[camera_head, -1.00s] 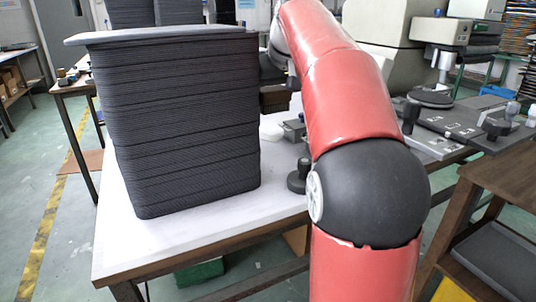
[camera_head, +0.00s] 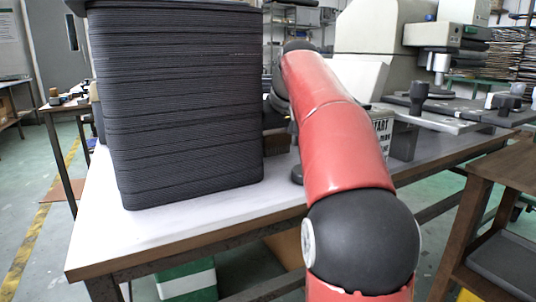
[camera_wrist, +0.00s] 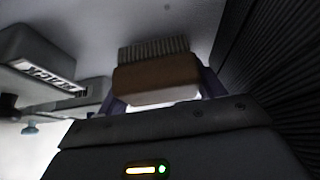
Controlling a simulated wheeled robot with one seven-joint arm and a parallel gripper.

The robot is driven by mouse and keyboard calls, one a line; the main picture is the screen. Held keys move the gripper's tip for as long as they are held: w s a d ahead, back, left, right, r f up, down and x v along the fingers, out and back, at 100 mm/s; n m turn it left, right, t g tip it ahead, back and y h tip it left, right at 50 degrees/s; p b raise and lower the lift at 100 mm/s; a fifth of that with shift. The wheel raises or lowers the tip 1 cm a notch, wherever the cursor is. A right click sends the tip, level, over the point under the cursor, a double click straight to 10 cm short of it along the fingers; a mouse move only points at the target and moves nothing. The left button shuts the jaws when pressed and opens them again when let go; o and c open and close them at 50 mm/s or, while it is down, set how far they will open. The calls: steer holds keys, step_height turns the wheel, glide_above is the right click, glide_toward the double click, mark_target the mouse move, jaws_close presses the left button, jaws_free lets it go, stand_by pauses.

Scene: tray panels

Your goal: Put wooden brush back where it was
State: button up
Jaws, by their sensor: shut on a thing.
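The wooden brush (camera_wrist: 155,78) shows in the wrist view as a brown block with a row of pale bristles along its far edge. My gripper (camera_wrist: 160,88) is shut on it, with a finger at each side of the block. In the head view my red arm reaches toward the back of the white table (camera_head: 190,215). My gripper is hidden there behind the arm and the tray stack. A small brown item (camera_head: 277,143) shows between the stack and my arm; I cannot tell for sure whether it is the brush.
A tall stack of dark ribbed trays (camera_head: 185,110) stands on the table, left of my arm. Its ribbed side (camera_wrist: 275,70) is close to the right of the gripper. Grey equipment (camera_head: 440,120) stands right of my arm. The table's front strip is clear.

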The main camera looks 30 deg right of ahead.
steer(key=shift+f, duration=0.35)
steer(key=shift+f, duration=0.15)
steer(key=o, duration=1)
steer(key=shift+o, duration=0.2)
steer(key=shift+s+r, duration=0.1)
steer(key=shift+r, duration=0.3)
steer(key=p+v, duration=0.4)
steer(key=v, duration=0.7)
steer(key=shift+s+r, duration=0.2)
